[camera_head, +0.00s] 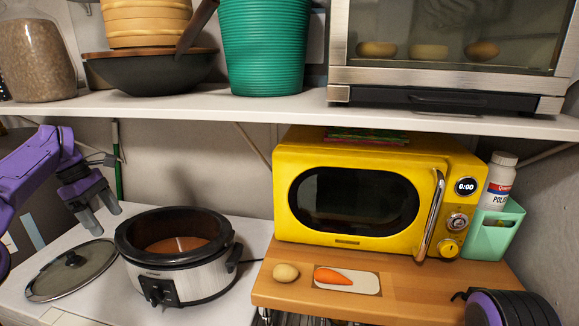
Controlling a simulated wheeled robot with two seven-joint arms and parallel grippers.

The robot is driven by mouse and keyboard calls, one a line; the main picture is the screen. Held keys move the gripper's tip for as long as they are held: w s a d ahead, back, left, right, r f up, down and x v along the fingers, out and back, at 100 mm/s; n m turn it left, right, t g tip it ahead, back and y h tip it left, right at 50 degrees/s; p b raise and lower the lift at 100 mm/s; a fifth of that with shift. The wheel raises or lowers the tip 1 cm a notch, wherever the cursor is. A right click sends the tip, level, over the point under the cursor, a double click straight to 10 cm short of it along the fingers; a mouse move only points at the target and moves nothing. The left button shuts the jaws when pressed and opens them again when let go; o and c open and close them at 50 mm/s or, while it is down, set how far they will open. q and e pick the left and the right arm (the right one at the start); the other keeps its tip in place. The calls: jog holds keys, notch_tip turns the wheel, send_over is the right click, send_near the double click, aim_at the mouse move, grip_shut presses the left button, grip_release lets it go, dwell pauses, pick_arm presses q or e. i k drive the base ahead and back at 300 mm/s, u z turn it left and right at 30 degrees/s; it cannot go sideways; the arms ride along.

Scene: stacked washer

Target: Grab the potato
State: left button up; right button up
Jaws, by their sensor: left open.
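A small tan potato (285,273) lies on the wooden board (420,296) in front of the yellow microwave, near the board's left edge. My left gripper (103,222) is at the left, open and empty, with its grey fingers pointing down. It hangs above the glass lid and left of the slow cooker, well apart from the potato. Part of my right arm (505,308) shows at the lower right corner. Its gripper fingers cannot be seen.
A slow cooker (187,285) with brown contents stands between my left gripper and the potato. Its glass lid (72,272) lies to its left. A carrot (333,276) on a small tray (364,284) lies right of the potato. The yellow microwave (450,180) and a shelf (260,108) rise behind.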

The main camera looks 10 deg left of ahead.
aim_at(281, 273)
jog(key=k, duration=0.95)
